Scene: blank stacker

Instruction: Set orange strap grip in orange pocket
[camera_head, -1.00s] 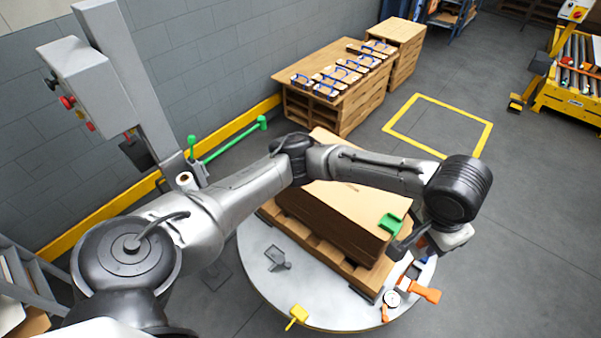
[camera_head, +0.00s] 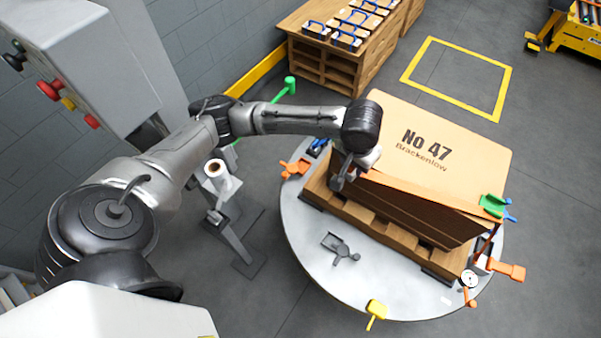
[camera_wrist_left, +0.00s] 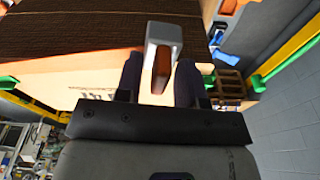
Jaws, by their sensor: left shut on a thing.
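My left gripper (camera_head: 343,178) is shut at the left end of the board stack (camera_head: 437,146). In the left wrist view a grey piece with an orange-brown block, likely the orange strap grip (camera_wrist_left: 161,72), stands between its fingers. An orange strap (camera_head: 430,193) runs from near this gripper along the stack's front top edge to the green corner piece (camera_head: 493,205). An orange fitting (camera_head: 294,168), possibly the orange pocket, is at the turntable's left rim, apart from the gripper. Another orange fitting (camera_head: 508,270) is at the right rim. The right gripper is not in view.
The stack sits on a wooden pallet (camera_head: 395,232) on a round grey turntable (camera_head: 300,225). A blue fitting (camera_head: 318,147) is beside the left orange one. A grey tool (camera_head: 340,247), yellow handle (camera_head: 376,310) and dial (camera_head: 468,278) are near the front. A roll stand (camera_head: 222,190) is left.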

